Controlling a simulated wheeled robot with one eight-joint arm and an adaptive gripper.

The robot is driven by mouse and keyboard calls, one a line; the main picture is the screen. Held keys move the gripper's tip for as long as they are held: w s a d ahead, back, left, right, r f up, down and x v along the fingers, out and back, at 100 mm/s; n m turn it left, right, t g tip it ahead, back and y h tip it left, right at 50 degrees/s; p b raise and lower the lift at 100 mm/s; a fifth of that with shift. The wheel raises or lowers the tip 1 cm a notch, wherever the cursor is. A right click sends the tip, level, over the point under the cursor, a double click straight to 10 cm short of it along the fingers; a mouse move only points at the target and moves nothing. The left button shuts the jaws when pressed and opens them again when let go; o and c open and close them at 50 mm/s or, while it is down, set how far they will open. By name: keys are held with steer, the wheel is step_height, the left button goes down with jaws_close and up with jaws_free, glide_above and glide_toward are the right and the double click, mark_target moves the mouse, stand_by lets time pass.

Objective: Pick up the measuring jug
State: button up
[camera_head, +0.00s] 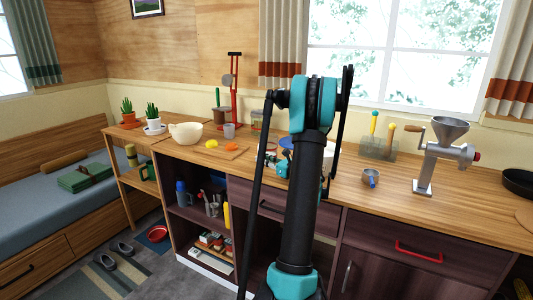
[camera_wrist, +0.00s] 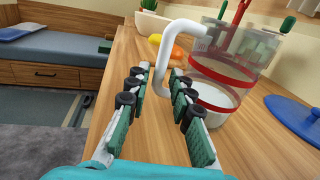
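The measuring jug (camera_wrist: 222,80) is clear, with red bands and a white bent handle (camera_wrist: 165,50). It stands upright on the wooden counter, right of centre in the wrist view. Its lower part looks white inside. My gripper (camera_wrist: 160,74) is open, its green-padded fingers on either side of the handle's free lower end. I cannot tell whether a pad touches it. In the head view my arm hides most of the jug and gripper; a bit of red rim (camera_head: 269,147) shows left of the arm.
A blue lid-like disc (camera_wrist: 300,118) lies right of the jug. Beyond are orange and yellow items (camera_wrist: 172,52) and a cream bowl (camera_head: 187,132). The counter's edge is close on the left in the wrist view.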

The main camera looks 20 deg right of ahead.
steer(key=x, duration=0.2)
steer(key=shift+w+a, duration=0.1)
steer(key=shift+w, duration=0.15)
jaws_close()
